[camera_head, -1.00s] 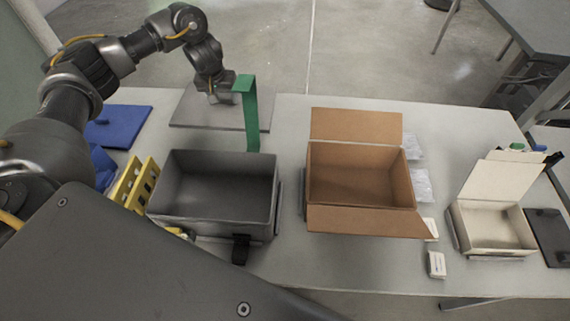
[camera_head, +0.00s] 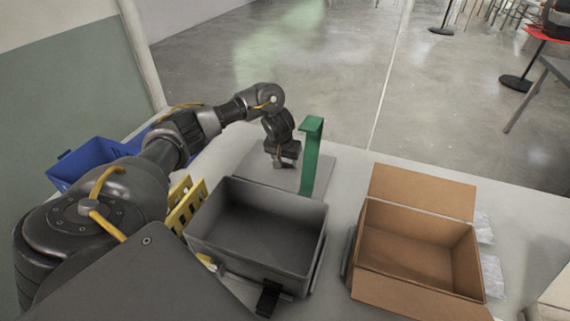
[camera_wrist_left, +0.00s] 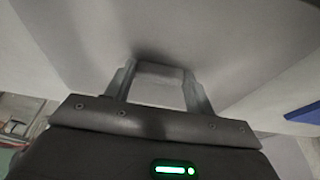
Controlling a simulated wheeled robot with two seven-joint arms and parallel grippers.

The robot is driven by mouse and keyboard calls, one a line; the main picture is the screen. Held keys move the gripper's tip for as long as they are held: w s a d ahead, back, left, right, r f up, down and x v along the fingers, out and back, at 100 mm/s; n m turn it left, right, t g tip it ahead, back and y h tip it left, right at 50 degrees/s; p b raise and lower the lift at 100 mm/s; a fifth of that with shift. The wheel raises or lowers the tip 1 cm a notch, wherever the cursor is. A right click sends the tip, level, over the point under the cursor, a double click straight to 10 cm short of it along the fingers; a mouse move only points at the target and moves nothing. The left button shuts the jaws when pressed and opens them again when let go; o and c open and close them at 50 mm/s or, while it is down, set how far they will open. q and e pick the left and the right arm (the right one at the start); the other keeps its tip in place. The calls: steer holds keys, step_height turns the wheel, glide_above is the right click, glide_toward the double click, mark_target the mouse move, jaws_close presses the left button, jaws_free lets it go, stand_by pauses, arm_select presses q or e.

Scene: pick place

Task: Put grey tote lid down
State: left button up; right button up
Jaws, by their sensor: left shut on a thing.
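The grey tote lid (camera_head: 256,167) is a flat light-grey panel behind the grey tote (camera_head: 222,243), at the far edge of the table. My left gripper (camera_head: 287,164) is above the lid, pointing down, shut on it. In the left wrist view the lid's pale surface (camera_wrist_left: 225,45) fills the upper middle, with the gripper's fingers (camera_wrist_left: 157,85) against it. The exact grip point is hidden, and I cannot tell whether the lid touches the table. The tote stands open and looks empty. My right gripper is not in view.
An open cardboard box (camera_head: 422,190) is to the right. A yellow slotted rack (camera_head: 185,208) and a blue bin (camera_head: 88,166) are to the left. Table space shows between tote and box.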

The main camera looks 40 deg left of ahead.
arm_select(q)
steer(key=shift+r, duration=0.1)
steer(key=shift+d, duration=0.1)
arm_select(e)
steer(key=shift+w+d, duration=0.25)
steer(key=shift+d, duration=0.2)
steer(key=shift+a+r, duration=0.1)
arm_select(q)
steer(key=o, duration=1.2)
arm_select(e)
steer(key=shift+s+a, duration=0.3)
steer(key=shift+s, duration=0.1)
